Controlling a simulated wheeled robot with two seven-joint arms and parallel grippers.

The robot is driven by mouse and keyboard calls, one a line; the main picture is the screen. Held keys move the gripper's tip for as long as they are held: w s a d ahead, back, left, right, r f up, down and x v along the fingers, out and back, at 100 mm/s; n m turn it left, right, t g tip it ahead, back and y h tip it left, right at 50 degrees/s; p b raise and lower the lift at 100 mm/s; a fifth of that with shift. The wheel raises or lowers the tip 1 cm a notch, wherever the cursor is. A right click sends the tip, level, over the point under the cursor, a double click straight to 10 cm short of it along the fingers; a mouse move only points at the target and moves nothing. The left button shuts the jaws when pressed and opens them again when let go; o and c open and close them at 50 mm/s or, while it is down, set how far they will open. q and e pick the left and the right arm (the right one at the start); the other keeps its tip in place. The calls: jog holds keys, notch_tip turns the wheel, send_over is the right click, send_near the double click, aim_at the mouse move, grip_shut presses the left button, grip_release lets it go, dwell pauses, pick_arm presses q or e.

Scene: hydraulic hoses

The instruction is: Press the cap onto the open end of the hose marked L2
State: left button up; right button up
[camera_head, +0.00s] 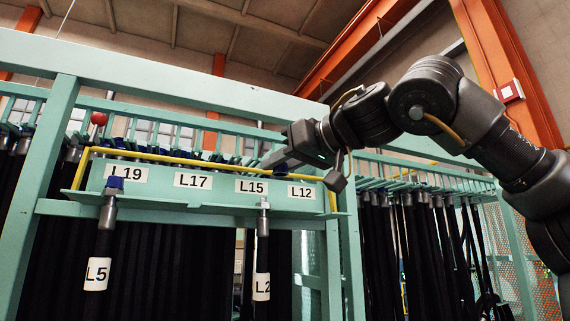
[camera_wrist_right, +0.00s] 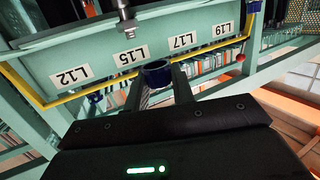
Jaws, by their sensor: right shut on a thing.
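The hose marked L2 (camera_head: 262,287) hangs below the green rack plate, under the L15 label. Its metal end fitting (camera_head: 263,217) points up through the plate's lip and carries no cap. This fitting also shows at the top of the right wrist view (camera_wrist_right: 126,22). My right gripper (camera_head: 270,162) is above the plate, near the L15 label and higher than the fitting. In the wrist view its fingers (camera_wrist_right: 158,84) are shut on a blue cap (camera_wrist_right: 157,70), apart from the fitting. In the head view the cap cannot be made out. My left gripper is not in view.
The hose marked L5 (camera_head: 96,274) hangs at the left with a blue cap (camera_head: 115,183) on its end. A yellow rail (camera_head: 200,159) runs along the top of the labelled plate (camera_head: 218,194). Green posts and rows of black hoses (camera_head: 410,250) stand around it.

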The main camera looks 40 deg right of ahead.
jog(key=shift+w+d+f, duration=0.1)
jog(key=shift+w+d, duration=0.05)
jog(key=shift+w, duration=0.35)
jog(key=shift+w+d+f, duration=0.1)
jog(key=shift+w+d, duration=0.05)
jog(key=shift+w, duration=0.35)
jog(key=shift+s+d+r, duration=0.1)
jog(key=shift+d+r, duration=0.05)
jog(key=shift+d, duration=0.15)
jog(key=shift+w+d+f+p, duration=0.1)
jog(key=shift+w+d+p, duration=0.25)
jog(key=shift+w, duration=0.8)
jog(key=shift+w+d+f+p, duration=0.1)
jog(key=shift+w+d+p, duration=0.25)
jog(key=shift+w, duration=0.85)
jog(key=shift+w+d+p, duration=0.2)
jog(key=shift+w+d, duration=0.2)
jog(key=shift+w, duration=0.75)
jog(key=shift+f+b, duration=1.35)
jog(key=shift+f, duration=0.25)
